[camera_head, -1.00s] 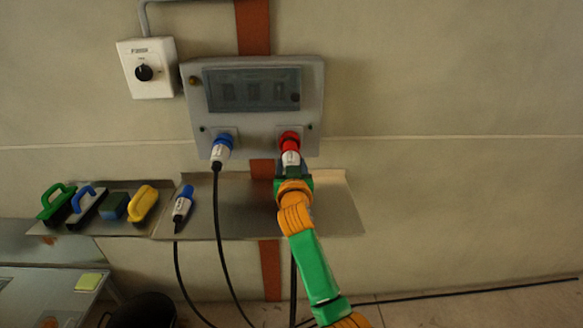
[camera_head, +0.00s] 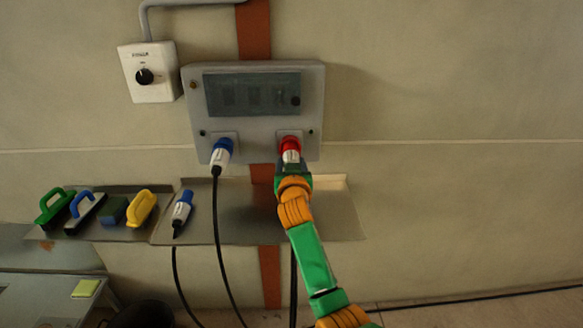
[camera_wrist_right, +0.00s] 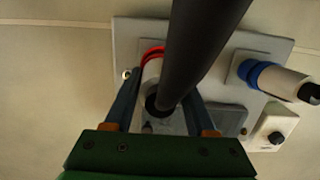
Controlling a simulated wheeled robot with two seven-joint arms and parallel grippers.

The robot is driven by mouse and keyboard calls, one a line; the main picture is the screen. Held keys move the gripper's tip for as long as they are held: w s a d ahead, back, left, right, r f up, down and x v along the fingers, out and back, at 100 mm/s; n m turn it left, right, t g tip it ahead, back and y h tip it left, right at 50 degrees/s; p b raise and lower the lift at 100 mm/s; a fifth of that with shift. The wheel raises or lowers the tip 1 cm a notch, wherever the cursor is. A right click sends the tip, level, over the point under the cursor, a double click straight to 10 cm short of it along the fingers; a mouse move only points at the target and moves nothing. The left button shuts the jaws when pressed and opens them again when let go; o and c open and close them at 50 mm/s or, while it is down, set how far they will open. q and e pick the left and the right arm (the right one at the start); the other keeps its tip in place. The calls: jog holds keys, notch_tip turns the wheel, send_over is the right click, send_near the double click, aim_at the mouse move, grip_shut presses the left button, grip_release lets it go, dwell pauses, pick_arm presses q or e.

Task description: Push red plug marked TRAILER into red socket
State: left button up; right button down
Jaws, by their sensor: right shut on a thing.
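The red plug (camera_head: 291,156), with a white body, is at the red socket (camera_head: 290,141) on the lower right of the grey box. Its red end meets the socket; I cannot tell how deep it sits. My right gripper (camera_head: 292,168) is shut on the plug from below. In the right wrist view the plug's white body (camera_wrist_right: 151,72) is between the fingers of my right gripper (camera_wrist_right: 163,108), with its red ring against the box and a thick black cable crossing in front. The TRAILER marking is not readable. My left gripper is not in view.
A blue plug (camera_head: 221,155) sits in the box's left socket. Another blue plug (camera_head: 182,210) lies on the metal shelf (camera_head: 245,225), left of my right arm. Several handled tools, including a yellow one (camera_head: 141,208), lie further left. A switch box (camera_head: 150,88) is at upper left.

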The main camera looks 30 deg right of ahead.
jog(key=shift+b+x, duration=0.75)
jog(key=shift+x, duration=0.5)
jog(key=shift+c, duration=0.7)
grip_release()
jog(key=shift+r, duration=0.2)
